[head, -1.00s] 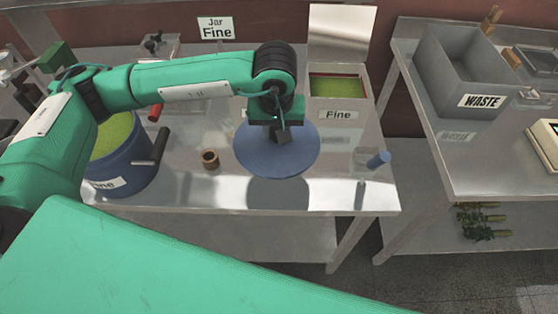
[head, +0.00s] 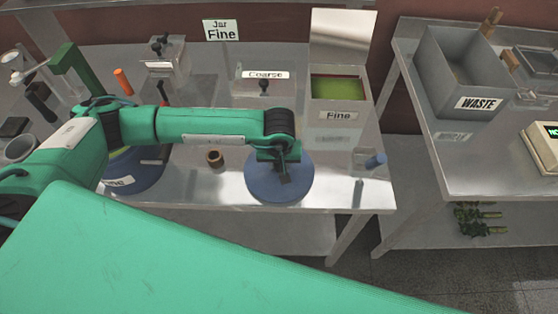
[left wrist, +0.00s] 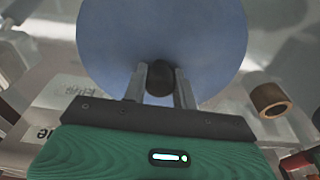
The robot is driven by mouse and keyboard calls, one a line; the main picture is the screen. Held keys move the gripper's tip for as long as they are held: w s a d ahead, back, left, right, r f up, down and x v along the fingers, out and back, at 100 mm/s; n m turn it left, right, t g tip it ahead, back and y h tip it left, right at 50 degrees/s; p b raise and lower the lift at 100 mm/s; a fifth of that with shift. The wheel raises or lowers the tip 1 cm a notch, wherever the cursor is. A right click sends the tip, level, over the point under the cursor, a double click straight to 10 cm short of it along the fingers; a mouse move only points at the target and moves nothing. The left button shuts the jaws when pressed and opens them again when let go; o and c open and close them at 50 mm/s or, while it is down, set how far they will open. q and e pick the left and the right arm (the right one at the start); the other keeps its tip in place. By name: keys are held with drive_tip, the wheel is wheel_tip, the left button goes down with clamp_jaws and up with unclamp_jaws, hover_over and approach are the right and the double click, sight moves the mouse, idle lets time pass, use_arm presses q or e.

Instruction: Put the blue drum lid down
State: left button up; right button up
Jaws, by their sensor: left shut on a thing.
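The blue drum lid (head: 262,188) is a round flat disc at the front part of the metal table in the head view. My left gripper (head: 284,177) is above its middle. In the left wrist view, the left gripper (left wrist: 159,88) is shut on the dark knob (left wrist: 160,78) of the lid (left wrist: 165,30). The lid looks level and very low over the table; I cannot tell for sure whether it touches. The blue drum (head: 140,178), labelled Fine, stands at the left, partly hidden behind my arm. My right gripper is not in view.
A blue-capped item (head: 375,161) is to the right. The table's front edge is close.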

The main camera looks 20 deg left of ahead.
sight(279, 167)
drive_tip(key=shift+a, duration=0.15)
use_arm(q)
drive_tip(key=shift+f, duration=0.15)
drive_tip(key=o, duration=1)
drive_tip(key=shift+o, duration=0.2)
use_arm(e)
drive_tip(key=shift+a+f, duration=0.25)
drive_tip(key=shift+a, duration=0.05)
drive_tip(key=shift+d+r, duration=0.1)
use_arm(q)
drive_tip(key=shift+r, duration=0.3)
drive_tip(key=r+b, duration=0.1)
drive_tip(key=r, duration=0.2)
drive_tip(key=s+r+b, duration=0.1)
drive_tip(key=r+b, duration=0.1)
drive_tip(key=r, duration=0.2)
drive_tip(key=r+b, duration=0.1)
drive_tip(key=r, duration=0.2)
drive_tip(key=shift+s+d+r+b, duration=0.15)
drive_tip(key=shift+s+d+b, duration=0.05)
drive_tip(key=shift+d+b, duration=0.1)
drive_tip(key=shift+s+r, duration=0.15)
drive_tip(key=shift+r, duration=0.55)
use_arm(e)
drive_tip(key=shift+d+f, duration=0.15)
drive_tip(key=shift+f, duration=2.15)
